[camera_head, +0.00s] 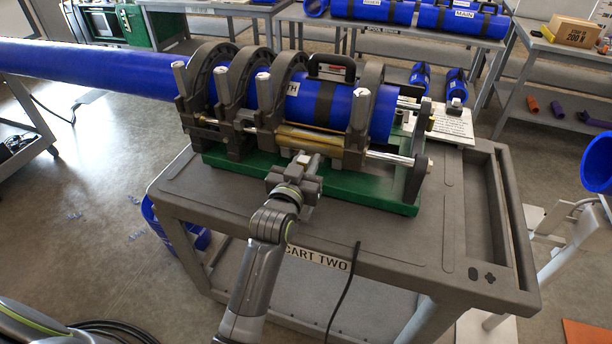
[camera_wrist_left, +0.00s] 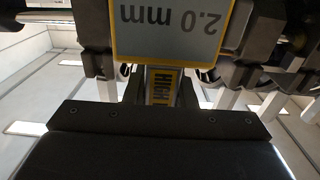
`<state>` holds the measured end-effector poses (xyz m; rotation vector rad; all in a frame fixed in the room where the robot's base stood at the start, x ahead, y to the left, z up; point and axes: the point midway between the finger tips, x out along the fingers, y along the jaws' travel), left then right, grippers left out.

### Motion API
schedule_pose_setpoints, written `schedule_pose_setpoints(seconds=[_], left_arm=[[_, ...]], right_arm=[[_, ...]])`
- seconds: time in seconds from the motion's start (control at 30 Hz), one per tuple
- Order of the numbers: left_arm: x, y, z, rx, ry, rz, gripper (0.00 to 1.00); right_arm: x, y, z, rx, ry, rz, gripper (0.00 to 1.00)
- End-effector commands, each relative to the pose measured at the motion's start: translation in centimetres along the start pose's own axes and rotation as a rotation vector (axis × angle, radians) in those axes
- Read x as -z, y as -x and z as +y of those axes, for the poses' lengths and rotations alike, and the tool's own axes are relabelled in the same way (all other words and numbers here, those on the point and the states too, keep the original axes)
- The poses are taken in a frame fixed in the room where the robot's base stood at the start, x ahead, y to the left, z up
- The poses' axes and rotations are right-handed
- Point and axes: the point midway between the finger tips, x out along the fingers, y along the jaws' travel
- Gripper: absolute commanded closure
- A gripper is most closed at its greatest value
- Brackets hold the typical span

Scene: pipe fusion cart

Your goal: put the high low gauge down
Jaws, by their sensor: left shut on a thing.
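The high low gauge (camera_wrist_left: 172,38) is upside down in the left wrist view. It has a grey face reading "2.0 mm", a yellow border and a yellow label starting "HIGH". My left gripper (camera_head: 302,164) is shut on its labelled stem, in front of the pipe fusion machine. In the wrist view the dark fingers (camera_wrist_left: 161,92) are on either side of this stem. In the head view, a yellowish edge in front of the clamps may be the gauge; I cannot tell whether it touches the machine. My right gripper is not in view.
The machine's dark clamps (camera_head: 232,92) hold a long blue pipe (camera_head: 100,65) above a green base (camera_head: 370,190). The grey cart top (camera_head: 420,235) is bare in front and at right. A white card (camera_head: 452,125) lies behind, and a black cable (camera_head: 345,290) hangs over the front edge.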

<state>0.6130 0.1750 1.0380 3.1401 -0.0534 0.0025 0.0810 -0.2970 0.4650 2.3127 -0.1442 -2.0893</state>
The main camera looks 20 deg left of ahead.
Motion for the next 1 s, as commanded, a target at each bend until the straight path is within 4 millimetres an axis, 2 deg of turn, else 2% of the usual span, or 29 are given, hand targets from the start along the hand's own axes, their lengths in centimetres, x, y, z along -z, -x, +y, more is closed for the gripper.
schedule_pose_setpoints(seconds=[0.1, 0.23, 0.63, 0.67, 0.8, 1.0], left_arm=[[-1.8, 0.0, 0.0, 0.0, -0.001, -0.004, 0.96], [-3.2, 0.1, 0.0, 0.0, 0.0, -0.001, 0.96], [-3.8, 0.1, 0.0, 0.0, 0.0, 0.001, 0.96], [-3.8, 0.1, 0.0, 0.0, 0.0, -0.001, 0.73], [-3.7, 0.1, 0.0, 0.0, 0.0, -0.001, 0.55], [-3.7, 0.1, 0.0, 0.0, 0.0, -0.002, 0.55]], right_arm=[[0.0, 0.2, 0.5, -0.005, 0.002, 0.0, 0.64], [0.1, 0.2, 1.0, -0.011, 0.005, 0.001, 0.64], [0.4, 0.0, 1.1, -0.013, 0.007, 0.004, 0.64], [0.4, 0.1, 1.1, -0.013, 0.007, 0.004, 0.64], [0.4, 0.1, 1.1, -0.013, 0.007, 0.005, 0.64], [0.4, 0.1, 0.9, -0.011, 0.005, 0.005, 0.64]])
